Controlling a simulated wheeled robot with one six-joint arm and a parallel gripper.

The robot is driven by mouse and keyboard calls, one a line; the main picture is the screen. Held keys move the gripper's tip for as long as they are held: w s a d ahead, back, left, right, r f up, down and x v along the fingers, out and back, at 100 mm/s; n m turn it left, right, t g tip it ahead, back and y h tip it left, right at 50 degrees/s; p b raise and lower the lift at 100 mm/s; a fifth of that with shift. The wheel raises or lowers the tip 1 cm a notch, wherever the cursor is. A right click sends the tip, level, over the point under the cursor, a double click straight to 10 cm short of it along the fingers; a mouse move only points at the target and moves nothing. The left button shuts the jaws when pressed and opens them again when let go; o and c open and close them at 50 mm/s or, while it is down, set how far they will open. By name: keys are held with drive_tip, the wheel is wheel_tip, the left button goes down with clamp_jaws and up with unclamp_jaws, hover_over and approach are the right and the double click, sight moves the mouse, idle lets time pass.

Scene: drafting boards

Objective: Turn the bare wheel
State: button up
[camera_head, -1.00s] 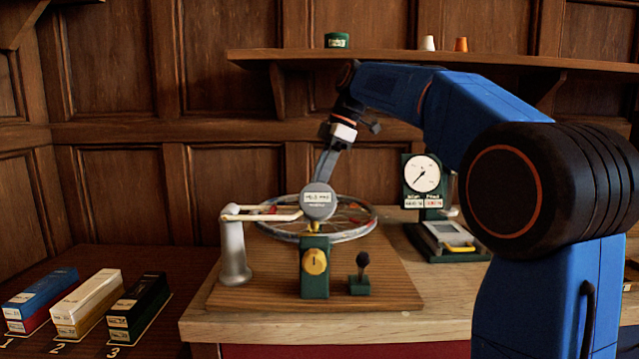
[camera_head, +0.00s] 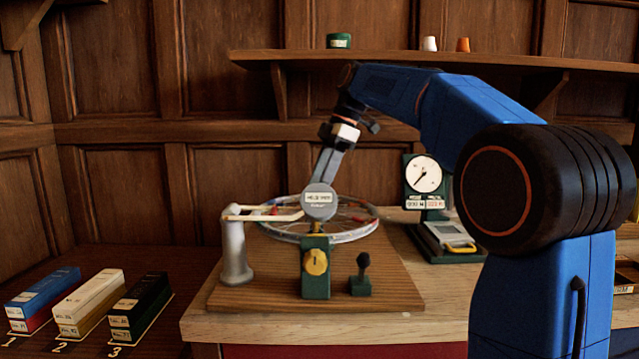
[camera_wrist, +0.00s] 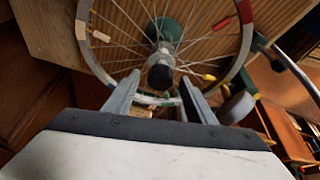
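The bare spoked wheel (camera_head: 365,232) lies flat above a wooden base board, with no tyre on it. In the wrist view its rim (camera_wrist: 84,42) carries coloured patches, and its dark-capped hub (camera_wrist: 161,75) lies beyond my fingertips. My gripper (camera_wrist: 158,80) is open, fingers pointing towards the hub. A pale stretch of the near rim shows between the fingers; I cannot tell if either finger touches it. In the head view my gripper reaches down over the wheel, and a round grey labelled disc (camera_head: 319,201) hides the fingertips.
A grey post (camera_head: 235,252) with a pale arm stands left of the wheel. A green block with a yellow knob (camera_head: 316,262) and a small black-knobbed lever (camera_head: 362,266) stand in front. A dial gauge (camera_head: 423,174) is at right. Several boxes (camera_head: 92,297) lie at lower left.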

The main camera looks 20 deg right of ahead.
drive_tip(key=v, duration=0.7)
drive_tip(key=shift+r, duration=0.2)
drive_tip(key=shift+s+d, duration=0.1)
drive_tip(key=shift+d, duration=0.05)
